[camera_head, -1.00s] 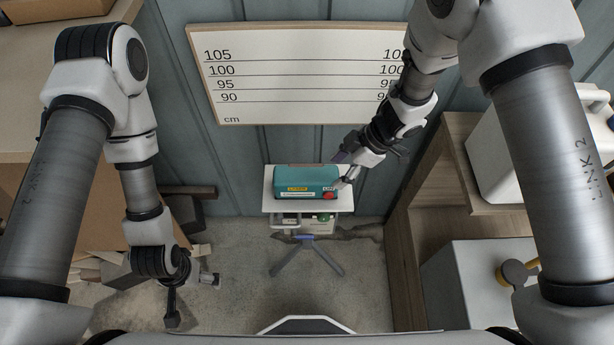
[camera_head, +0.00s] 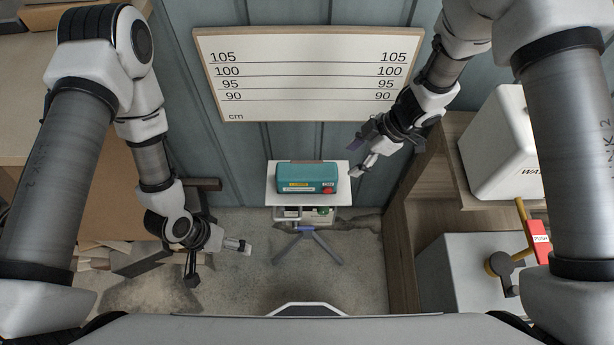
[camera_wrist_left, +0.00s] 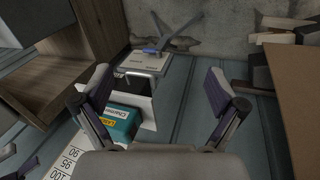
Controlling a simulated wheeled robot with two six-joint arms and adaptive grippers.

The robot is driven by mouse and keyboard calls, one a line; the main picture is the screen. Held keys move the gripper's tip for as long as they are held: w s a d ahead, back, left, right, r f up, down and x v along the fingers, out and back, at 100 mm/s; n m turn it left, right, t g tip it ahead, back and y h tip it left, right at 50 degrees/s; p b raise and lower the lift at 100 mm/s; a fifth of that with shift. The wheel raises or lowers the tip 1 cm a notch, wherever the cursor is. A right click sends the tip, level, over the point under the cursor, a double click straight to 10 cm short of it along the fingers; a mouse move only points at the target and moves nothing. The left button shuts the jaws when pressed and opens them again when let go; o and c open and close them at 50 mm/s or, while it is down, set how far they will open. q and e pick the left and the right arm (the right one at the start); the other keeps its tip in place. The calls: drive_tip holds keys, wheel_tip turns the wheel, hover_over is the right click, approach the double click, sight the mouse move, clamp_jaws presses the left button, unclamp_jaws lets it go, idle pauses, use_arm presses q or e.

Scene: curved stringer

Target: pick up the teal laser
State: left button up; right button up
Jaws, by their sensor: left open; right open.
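The teal laser (camera_head: 306,178) is a teal box with a yellow label and a red knob at its right end. It sits on the small white tripod stand (camera_head: 345,195) in front of the wall. It also shows in the left wrist view (camera_wrist_left: 118,121), partly hidden behind my left gripper (camera_wrist_left: 165,100). My left gripper (camera_head: 217,262) is open and empty, left of the stand and apart from the laser. My right gripper (camera_head: 362,155) is open and empty, just to the right of the laser and apart from it.
A white board with height marks (camera_head: 310,75) hangs on the blue wall behind. Wooden shelving (camera_head: 425,190) with white boxes stands at the right. A brown box (camera_head: 105,205) and scrap pieces lie at the left. The floor before the stand is clear.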

use_arm(q)
drive_tip(key=w+d+m+h, duration=0.2)
drive_tip(key=w+d+m, duration=0.45)
drive_tip(key=w, duration=0.35)
drive_tip(key=m+y, duration=0.1)
drive_tip(key=m, duration=0.9)
approach(296, 170)
drive_tip(key=shift+w+d+f, duration=0.15)
drive_tip(key=shift+d+f, duration=0.1)
drive_tip(key=shift+f, duration=0.2)
drive_tip(key=x, duration=1)
drive_tip(key=shift+s+d+f, duration=0.2)
drive_tip(key=shift+s+f, duration=0.1)
drive_tip(key=shift+f, duration=0.05)
drive_tip(key=shift+w+d+f, duration=0.1)
drive_tip(key=shift+f, duration=0.25)
clamp_jaws()
wheel_tip(296, 170, up, 10)
drive_tip(key=shift+r, duration=0.1)
